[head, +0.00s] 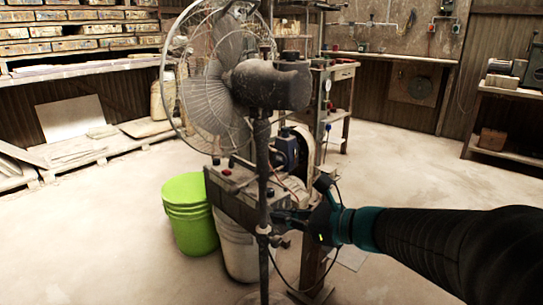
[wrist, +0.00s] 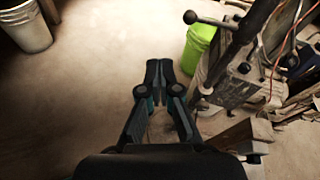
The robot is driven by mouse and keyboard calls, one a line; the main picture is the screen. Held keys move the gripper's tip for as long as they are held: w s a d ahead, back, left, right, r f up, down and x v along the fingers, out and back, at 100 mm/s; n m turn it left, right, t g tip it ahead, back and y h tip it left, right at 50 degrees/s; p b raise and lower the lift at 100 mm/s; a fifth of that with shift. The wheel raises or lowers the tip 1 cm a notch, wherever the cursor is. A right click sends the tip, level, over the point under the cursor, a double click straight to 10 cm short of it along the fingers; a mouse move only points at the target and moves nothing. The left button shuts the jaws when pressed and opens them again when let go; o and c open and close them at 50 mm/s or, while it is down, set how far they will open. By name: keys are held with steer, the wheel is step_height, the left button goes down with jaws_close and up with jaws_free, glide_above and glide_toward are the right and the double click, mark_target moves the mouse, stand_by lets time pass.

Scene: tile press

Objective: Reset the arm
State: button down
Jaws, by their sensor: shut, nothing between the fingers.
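My gripper (wrist: 159,68) is shut and empty in the wrist view, with its two dark fingers together above bare floor. In the head view my arm reaches in from the right, and my gripper (head: 287,216) points left beside the press (head: 238,187). The fan's pole (head: 262,165) overlaps the press there, and the fingertips are hard to make out. In the wrist view the press (wrist: 245,85) stands to the right of the fingers, apart from them in the picture.
A standing fan (head: 272,82) rises in front of the press. A lime green bucket (head: 189,215) and a white bucket (head: 238,247) stand by it. Shelves (head: 80,55) line the back left, and a workbench (head: 505,92) stands at right. Floor at left and back right is open.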

steer(key=s+d+f+n+g+h, duration=0.5)
steer(key=s+f+n+h, duration=0.2)
steer(key=s+f+n, duration=0.55)
steer(key=s+d+r+n+t+h+p, duration=0.1)
steer(key=s+d+r+n+h, duration=0.4)
steer(key=n, duration=0.5)
steer(key=d+r+t, duration=0.1)
steer(key=d+r, duration=0.1)
steer(key=d, duration=0.1)
steer(key=shift+s+r+t+h+p, duration=0.2)
steer(key=shift+s+t+h+p, duration=0.1)
steer(key=shift+h+p, duration=0.1)
steer(key=shift+d, duration=0.15)
stand_by(0.3)
